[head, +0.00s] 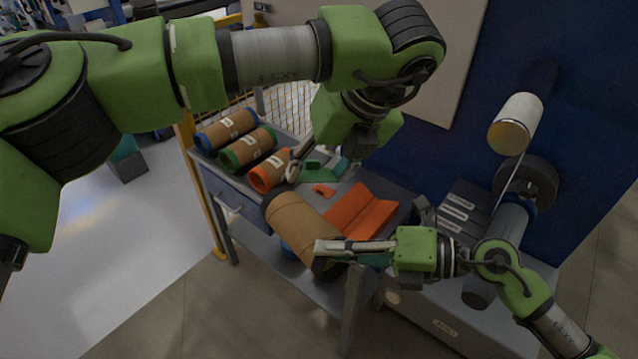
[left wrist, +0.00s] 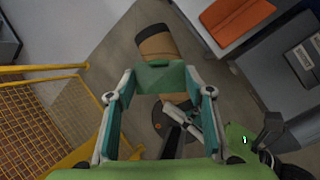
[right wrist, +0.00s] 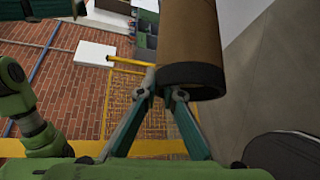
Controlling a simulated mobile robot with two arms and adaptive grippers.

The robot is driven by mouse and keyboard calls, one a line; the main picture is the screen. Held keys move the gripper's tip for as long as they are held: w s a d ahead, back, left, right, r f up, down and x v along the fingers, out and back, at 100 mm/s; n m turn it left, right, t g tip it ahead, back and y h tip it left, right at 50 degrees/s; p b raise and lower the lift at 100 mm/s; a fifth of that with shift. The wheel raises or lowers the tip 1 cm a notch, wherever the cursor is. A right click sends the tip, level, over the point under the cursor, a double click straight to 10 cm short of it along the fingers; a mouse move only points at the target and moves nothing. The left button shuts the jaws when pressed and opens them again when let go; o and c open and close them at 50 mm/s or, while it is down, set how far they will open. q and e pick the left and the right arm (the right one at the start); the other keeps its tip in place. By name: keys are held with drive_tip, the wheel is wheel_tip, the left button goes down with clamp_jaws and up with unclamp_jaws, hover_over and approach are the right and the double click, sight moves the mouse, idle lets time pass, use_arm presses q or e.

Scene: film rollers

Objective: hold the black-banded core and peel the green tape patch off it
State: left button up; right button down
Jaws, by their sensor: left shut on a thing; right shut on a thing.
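The black-banded core (head: 297,222) is a brown tube with dark bands at its ends. It is tilted in front of the table's near edge in the head view. It also shows in the left wrist view (left wrist: 156,46) and the right wrist view (right wrist: 190,40). My right gripper (head: 322,247) is shut on the core at its lower end; the exact contact is partly hidden. The green tape patch (left wrist: 166,77) spans between the fingers of my left gripper (head: 318,172), which is shut on it. In the head view the patch appears apart from the core, above its upper end.
Blue-banded (head: 227,130), green-banded (head: 248,148) and orange-banded (head: 269,170) cores lie on the grey table (head: 388,196) at the left. An orange tray-like piece (head: 362,212) lies to the right of the held core. A roller machine (head: 512,225) stands at the right.

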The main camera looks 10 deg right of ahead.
sight(319, 177)
use_arm(q)
drive_tip(key=shift+r, duration=3.05)
use_arm(e)
drive_tip(key=shift+s+r, duration=0.1)
